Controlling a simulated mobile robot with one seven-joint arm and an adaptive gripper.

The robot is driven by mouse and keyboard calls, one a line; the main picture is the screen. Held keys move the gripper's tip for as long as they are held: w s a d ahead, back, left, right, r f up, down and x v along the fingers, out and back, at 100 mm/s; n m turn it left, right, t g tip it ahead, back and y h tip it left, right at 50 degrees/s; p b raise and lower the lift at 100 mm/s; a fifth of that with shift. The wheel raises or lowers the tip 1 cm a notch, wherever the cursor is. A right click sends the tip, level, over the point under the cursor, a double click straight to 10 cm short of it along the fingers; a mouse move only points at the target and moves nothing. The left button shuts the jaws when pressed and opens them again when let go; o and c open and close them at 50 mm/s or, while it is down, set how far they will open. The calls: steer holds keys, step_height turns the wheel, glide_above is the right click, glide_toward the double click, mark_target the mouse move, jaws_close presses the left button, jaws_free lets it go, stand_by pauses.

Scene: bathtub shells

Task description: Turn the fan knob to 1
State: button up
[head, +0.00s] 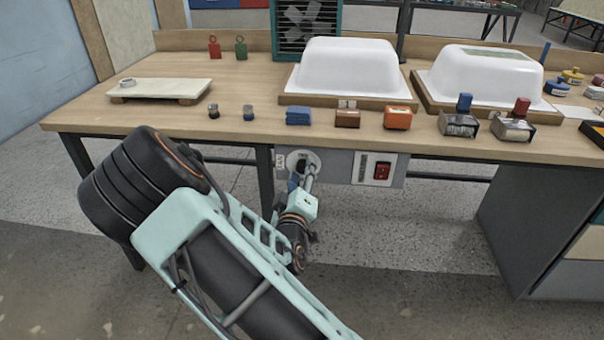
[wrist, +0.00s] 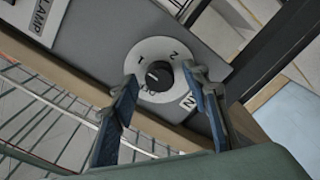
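The fan knob (wrist: 159,76) is a small black knob on a round white dial (wrist: 152,56) with printed numbers, on a grey panel under the table edge. A short white mark shows on the knob, but I cannot tell surely which number it points at. My gripper (wrist: 161,80) is open, with one blue-padded finger on each side of the knob. Small gaps seem to show between the fingertips and the knob. In the head view the dial (head: 313,156) is partly hidden by my gripper (head: 303,174). The teal box fan (head: 306,27) stands at the back of the table.
A red switch (head: 382,170) sits on the same panel (head: 340,166) to the right. A LAMP label (wrist: 38,18) shows in the wrist view. The wooden table (head: 245,90) above holds white tub shells (head: 345,68) and several small blocks. The floor (head: 420,235) in front is clear.

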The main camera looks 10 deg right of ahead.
steer(key=shift+s, duration=0.1)
steer(key=v, duration=0.7)
steer(key=shift+s, duration=0.15)
steer(key=shift+a+r, duration=0.1)
